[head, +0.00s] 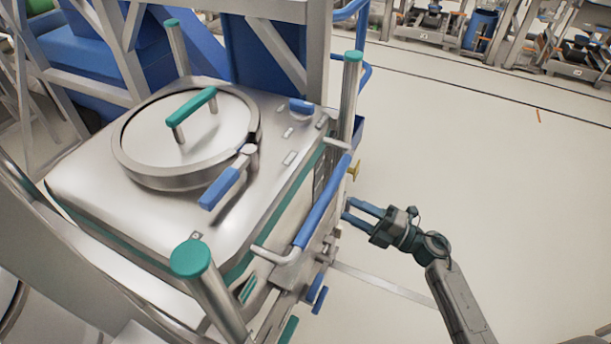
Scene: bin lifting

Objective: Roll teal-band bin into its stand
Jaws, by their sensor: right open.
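The teal-band bin (75,192) is a steel box with a teal stripe around its upper side. Its round lid (225,128) has a teal handle (192,106) and a blue-gripped latch (219,188). A blue push bar (322,200) runs along the bin's right side. My right gripper (349,210) is open and empty, just right of this bar, with its fingers pointing at it; I see no clear contact. My left gripper is not in view. A steel frame (319,50) with blue panels stands behind the bin; I cannot tell whether it is the bin's stand.
Teal-capped posts rise at the bin's corners, one near the front (190,258) and one at the right rear (353,57). The pale floor (480,180) to the right is open. Racks with equipment (430,25) line the far back.

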